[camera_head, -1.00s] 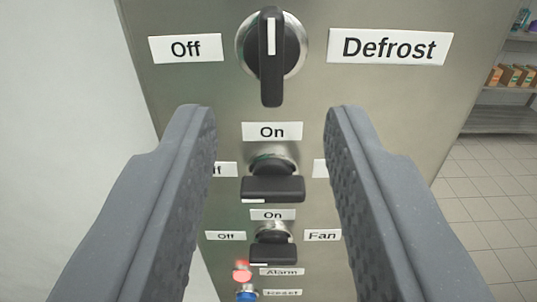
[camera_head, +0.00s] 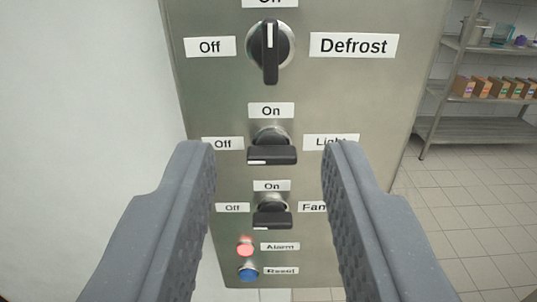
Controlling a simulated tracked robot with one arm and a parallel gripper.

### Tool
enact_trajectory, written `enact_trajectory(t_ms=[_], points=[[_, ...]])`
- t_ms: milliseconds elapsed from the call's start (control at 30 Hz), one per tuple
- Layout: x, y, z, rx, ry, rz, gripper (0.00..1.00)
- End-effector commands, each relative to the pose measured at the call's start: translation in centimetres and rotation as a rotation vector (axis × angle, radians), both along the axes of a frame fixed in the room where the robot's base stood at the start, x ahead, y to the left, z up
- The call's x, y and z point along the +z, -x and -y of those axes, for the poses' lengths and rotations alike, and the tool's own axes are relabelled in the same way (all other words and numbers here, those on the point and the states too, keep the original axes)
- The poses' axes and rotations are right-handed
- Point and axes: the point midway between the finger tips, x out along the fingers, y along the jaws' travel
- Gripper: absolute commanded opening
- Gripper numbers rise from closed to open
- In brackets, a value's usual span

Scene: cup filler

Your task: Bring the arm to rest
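My gripper (camera_head: 268,150) is open and empty, with its two grey fingers wide apart in front of a metal control panel (camera_head: 370,120). The black Defrost knob (camera_head: 270,50) at the top stands upright, its white mark pointing up. The black Light knob (camera_head: 272,150) shows between the fingertips and lies horizontal, its white mark at the left. The black Fan knob (camera_head: 272,212) below it also lies horizontal; its mark shows at the left. The fingers appear apart from the panel and partly cover the Light and Fan labels.
A red alarm lamp (camera_head: 245,247) and a blue reset button (camera_head: 249,272) sit low on the panel. A white wall (camera_head: 80,120) is at the left. Metal shelves (camera_head: 470,130) with boxes stand at the back right, over open tiled floor (camera_head: 460,210).

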Motion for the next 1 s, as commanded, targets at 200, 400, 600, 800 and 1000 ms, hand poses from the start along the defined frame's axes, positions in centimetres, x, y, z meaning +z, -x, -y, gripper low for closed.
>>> enact_trajectory(t_ms=[200, 400, 600, 800, 1000], points=[[0.5, -0.9, 0.2, -0.022, 0.051, -0.022, 0.33], [4.3, -3.3, 0.6, -0.125, 0.184, -0.078, 0.33], [10.7, -3.7, -1.4, -0.225, 0.224, -0.114, 0.33], [16.8, -1.6, -6.4, -0.247, 0.173, -0.14, 0.33], [21.4, 2.8, -13.8, -0.168, 0.084, -0.178, 0.33]])
